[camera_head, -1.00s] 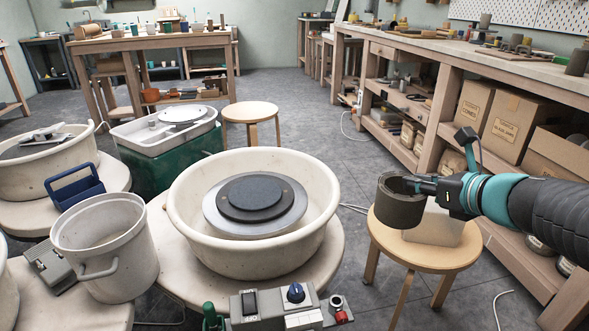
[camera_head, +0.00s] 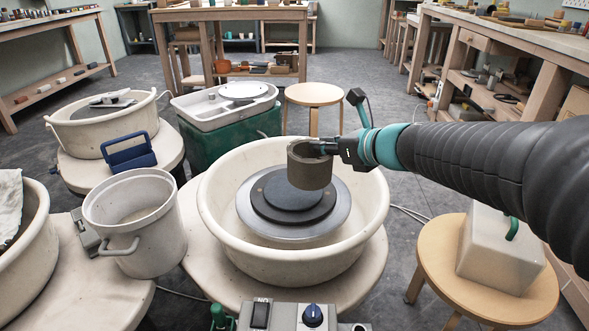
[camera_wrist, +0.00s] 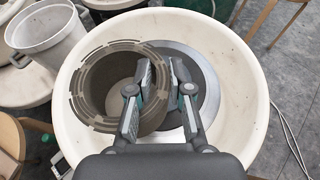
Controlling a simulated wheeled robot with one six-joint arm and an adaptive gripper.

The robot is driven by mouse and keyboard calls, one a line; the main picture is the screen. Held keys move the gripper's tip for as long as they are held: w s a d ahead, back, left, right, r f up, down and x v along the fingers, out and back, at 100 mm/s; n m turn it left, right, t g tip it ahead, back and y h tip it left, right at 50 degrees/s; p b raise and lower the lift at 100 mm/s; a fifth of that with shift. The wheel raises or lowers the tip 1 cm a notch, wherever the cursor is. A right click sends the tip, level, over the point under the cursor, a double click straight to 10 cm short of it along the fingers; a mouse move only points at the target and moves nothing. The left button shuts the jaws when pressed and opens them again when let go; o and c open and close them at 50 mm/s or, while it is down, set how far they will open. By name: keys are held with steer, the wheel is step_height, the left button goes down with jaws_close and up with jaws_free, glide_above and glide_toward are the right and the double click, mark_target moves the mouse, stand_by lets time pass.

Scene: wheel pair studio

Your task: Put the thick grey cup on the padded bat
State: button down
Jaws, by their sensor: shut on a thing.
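The thick grey cup (camera_head: 309,170) is upright in my gripper (camera_head: 328,148), above the wheel in the head view. My gripper is shut on the cup's right wall, and the cup also shows in the wrist view (camera_wrist: 98,86) with one finger inside its rim. The padded bat (camera_head: 279,197) is a dark round disc with a paler top, on a grey metal wheel head inside a cream basin. In the wrist view the bat (camera_wrist: 200,95) is partly hidden by the cup and fingers. The cup appears held above it.
The cream basin rim (camera_head: 212,215) rises around the wheel. A white bucket (camera_head: 140,215) stands to the left. A stool (camera_head: 437,245) with a pale block (camera_head: 500,262) stands to the right. A control box (camera_head: 290,318) is in front.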

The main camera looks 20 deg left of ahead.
steer(key=shift+w+a+f+b, duration=0.35)
steer(key=shift+w+a+f, duration=0.85)
steer(key=shift+f, duration=0.45)
steer(key=shift+w+a+f+b, duration=0.35)
steer(key=shift+w+a+f, duration=0.5)
steer(key=shift+w+f, duration=0.7)
steer(key=shift+w+a+f+b, duration=0.35)
steer(key=shift+w+a+f, duration=0.75)
steer(key=shift+f, duration=0.7)
steer(key=shift+f, duration=0.2)
steer(key=c, duration=1.1)
jaws_free()
steer(key=shift+r, duration=0.1)
steer(key=shift+d+r, duration=0.2)
steer(key=shift+p+v, duration=0.5)
steer(key=shift+v, duration=5.35)
